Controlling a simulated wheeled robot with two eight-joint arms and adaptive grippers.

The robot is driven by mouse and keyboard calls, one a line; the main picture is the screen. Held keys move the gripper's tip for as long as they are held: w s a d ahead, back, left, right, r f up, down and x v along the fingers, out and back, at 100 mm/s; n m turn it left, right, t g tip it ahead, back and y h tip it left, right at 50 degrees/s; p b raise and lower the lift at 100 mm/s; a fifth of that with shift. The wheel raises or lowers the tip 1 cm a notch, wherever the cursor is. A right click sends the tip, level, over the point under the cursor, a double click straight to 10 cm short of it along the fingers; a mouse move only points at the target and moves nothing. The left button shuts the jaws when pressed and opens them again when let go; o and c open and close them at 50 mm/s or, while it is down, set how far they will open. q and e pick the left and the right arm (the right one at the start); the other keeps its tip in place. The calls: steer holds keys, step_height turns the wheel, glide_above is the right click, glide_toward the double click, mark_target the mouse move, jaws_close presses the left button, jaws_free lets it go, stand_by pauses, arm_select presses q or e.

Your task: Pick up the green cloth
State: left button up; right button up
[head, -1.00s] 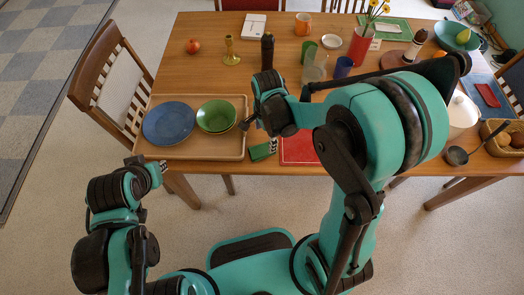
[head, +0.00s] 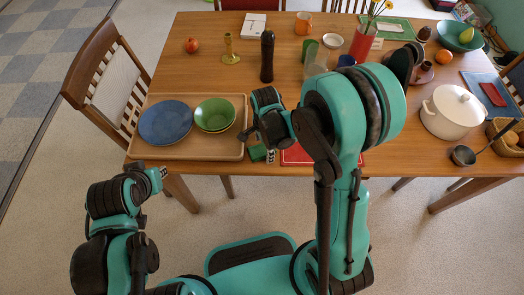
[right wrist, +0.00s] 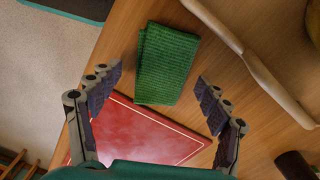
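The green cloth (head: 257,153) lies folded near the table's front edge, between the wooden tray and the red mat; in the head view my right gripper partly hides it. In the right wrist view the cloth (right wrist: 167,64) lies flat, ribbed and roughly rectangular. My right gripper (right wrist: 159,80) is open and empty, its fingers spread to either side of the cloth in that view. In the head view my right gripper (head: 266,140) is just above the cloth. My left gripper (head: 160,176) is off the table at the lower left, and its fingers are too small to judge.
The wooden tray (head: 185,153) with a blue plate (head: 165,122) and green bowls (head: 214,114) is close on the left. The red mat (head: 297,155) is close on the right. A dark pepper mill (head: 267,57) stands behind. A white pot (head: 452,110) stands at the right.

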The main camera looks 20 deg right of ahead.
steer(key=c, duration=0.7)
steer(key=shift+r+p, duration=0.3)
steer(key=shift+r, duration=0.15)
step_height(320, 180, up, 4)
steer(key=shift+s+d+p, duration=0.15)
steer(key=shift+p, duration=0.95)
steer(key=shift+s+d+r+p, duration=0.65)
steer(key=shift+s+d+r, duration=0.35)
steer(key=shift+s+d, duration=0.35)
steer(key=shift+s+d+r+p, duration=0.6)
steer(key=shift+s+d+r, duration=0.5)
steer(key=shift+s, duration=0.35)
steer(key=shift+s+d+r+p, duration=0.65)
steer(key=shift+s+d+r, duration=0.3)
steer(key=shift+s+d, duration=0.4)
steer(key=shift+c, duration=0.4)
